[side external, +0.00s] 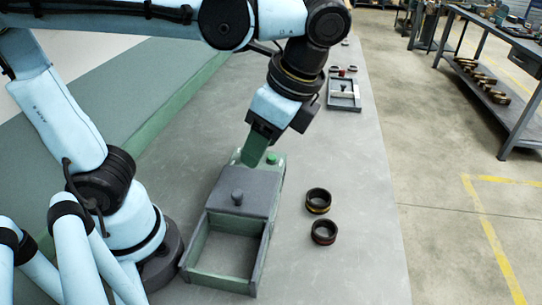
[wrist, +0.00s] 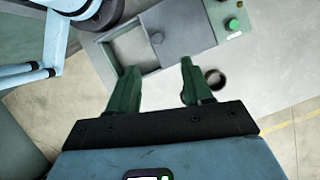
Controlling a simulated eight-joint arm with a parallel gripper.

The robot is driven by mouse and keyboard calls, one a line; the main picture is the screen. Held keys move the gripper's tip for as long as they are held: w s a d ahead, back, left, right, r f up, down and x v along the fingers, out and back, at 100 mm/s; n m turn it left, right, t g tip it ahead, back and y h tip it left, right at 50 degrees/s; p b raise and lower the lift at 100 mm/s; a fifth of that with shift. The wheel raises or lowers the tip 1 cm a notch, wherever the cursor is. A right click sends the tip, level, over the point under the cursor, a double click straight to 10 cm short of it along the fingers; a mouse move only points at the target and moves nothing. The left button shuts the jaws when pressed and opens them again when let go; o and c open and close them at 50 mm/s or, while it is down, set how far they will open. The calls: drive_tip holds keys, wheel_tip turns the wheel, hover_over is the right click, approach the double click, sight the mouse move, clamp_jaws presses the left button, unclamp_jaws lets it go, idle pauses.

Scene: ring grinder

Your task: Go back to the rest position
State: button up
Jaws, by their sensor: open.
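My gripper (wrist: 160,88) is open and empty, its two green fingers spread apart in the wrist view. In the side view my gripper (side external: 256,158) points down above the far end of the grinder box, near its green button (side external: 272,158). The grinder box (side external: 262,262) has a grey sliding lid (side external: 247,188) with a dark knob (side external: 237,198). The lid covers the far part, and the near compartment (side external: 228,250) is uncovered and looks empty. The lid also shows in the wrist view (wrist: 185,30).
Two dark rings stand on the bench right of the box, one with a yellow band (side external: 318,201) and one with a red band (side external: 324,232). A grey tray (side external: 344,102) with small parts lies farther back. The bench (side external: 365,210) is clear at right.

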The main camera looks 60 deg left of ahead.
drive_tip(key=w+a+f+n+t+h, duration=0.1)
drive_tip(key=w+a+f+n+t, duration=0.1)
drive_tip(key=n+t, duration=0.1)
drive_tip(key=w+a+f+n+t+h, duration=0.1)
drive_tip(key=w+a+f+n+t, duration=0.1)
drive_tip(key=a+n, duration=0.1)
drive_tip(key=w+a+f+n+t+h, duration=0.1)
drive_tip(key=w+a+f+n+t, duration=0.1)
drive_tip(key=n, duration=0.3)
drive_tip(key=shift+a+f+t+h, duration=0.35)
drive_tip(key=shift+f+t+h, duration=0.05)
drive_tip(key=shift+t, duration=0.4)
drive_tip(key=shift+w+a+n+t, duration=0.2)
drive_tip(key=shift+a+n+t, duration=0.1)
drive_tip(key=shift+n+t, duration=0.15)
drive_tip(key=shift+o, duration=0.3)
drive_tip(key=shift+a, duration=0.1)
